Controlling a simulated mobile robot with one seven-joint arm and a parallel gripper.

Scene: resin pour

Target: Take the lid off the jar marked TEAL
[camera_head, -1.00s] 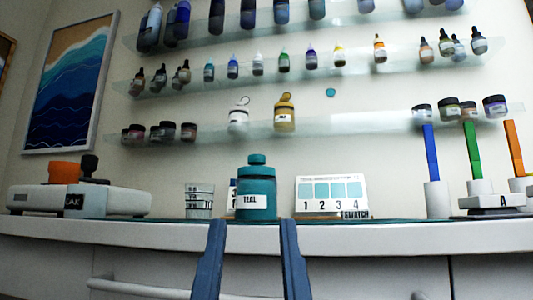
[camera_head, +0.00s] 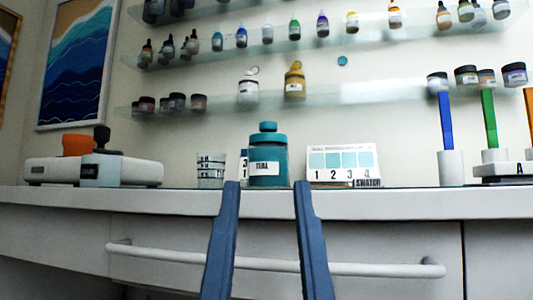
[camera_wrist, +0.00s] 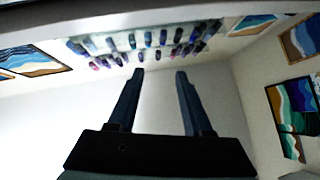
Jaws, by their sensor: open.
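The jar marked TEAL (camera_head: 268,167) stands upright on the counter in the head view, its label facing me. Its teal lid (camera_head: 268,128) sits on top of it. My gripper (camera_head: 271,184) is open and empty, its two blue fingers pointing up in front of the counter, one on each side of the jar in the picture. The fingers appear nearer to me than the jar and do not touch it. In the wrist view, my gripper (camera_wrist: 160,72) is open toward the far wall and shelves; the jar is not seen there.
A measuring cup (camera_head: 211,171) stands left of the jar and a swatch card (camera_head: 342,164) stands close on its right. A scale (camera_head: 50,170) is at the left; coloured sticks in holders (camera_head: 451,168) are at the right. A drawer handle (camera_head: 270,263) runs below the counter edge.

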